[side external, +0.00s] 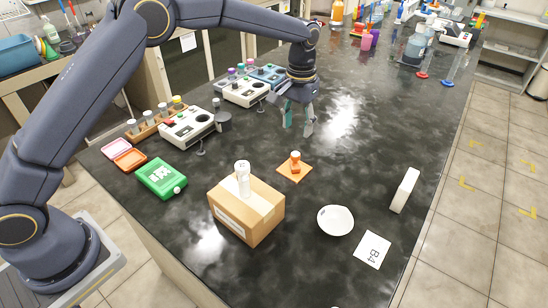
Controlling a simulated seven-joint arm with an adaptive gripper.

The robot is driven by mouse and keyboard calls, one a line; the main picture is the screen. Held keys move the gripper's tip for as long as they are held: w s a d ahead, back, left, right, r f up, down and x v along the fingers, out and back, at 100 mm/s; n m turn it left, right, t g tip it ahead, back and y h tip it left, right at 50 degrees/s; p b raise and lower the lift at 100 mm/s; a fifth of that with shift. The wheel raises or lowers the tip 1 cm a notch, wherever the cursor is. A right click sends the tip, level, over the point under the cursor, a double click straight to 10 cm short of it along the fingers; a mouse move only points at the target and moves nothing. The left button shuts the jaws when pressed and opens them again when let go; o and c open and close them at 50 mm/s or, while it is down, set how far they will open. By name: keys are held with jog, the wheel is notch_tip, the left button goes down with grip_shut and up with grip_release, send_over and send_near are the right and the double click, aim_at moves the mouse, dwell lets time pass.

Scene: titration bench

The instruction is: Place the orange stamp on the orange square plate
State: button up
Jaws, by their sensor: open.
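The orange stamp (295,163) is a small orange piece with a lighter top. It stands upright on the orange square plate (284,172), which lies flat on the dark bench. My gripper (299,130) is open and empty, pointing down above the bench behind the stamp in the side external view. Its fingers are apart from the stamp, with a gap between them and it.
A cardboard box (262,222) with a white bottle (242,178) on it stands in front of the plate. Instruments (187,126) stand at left.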

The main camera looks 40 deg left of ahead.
jog(key=s+a+r+t, duration=0.1)
jog(key=s+a+r, duration=0.3)
jog(key=s+r, duration=0.35)
jog(key=s+a+r+t, duration=0.2)
jog(key=s+a+r, duration=0.3)
jog(key=r, duration=0.4)
jog(key=s+a+f+t, duration=0.1)
jog(key=s+a, duration=0.1)
jog(key=s, duration=0.8)
jog(key=s+a+f+t, duration=0.1)
jog(key=s+a, duration=0.1)
jog(key=s, duration=0.8)
jog(key=shift+s+t, duration=0.25)
jog(key=shift+t, duration=0.05)
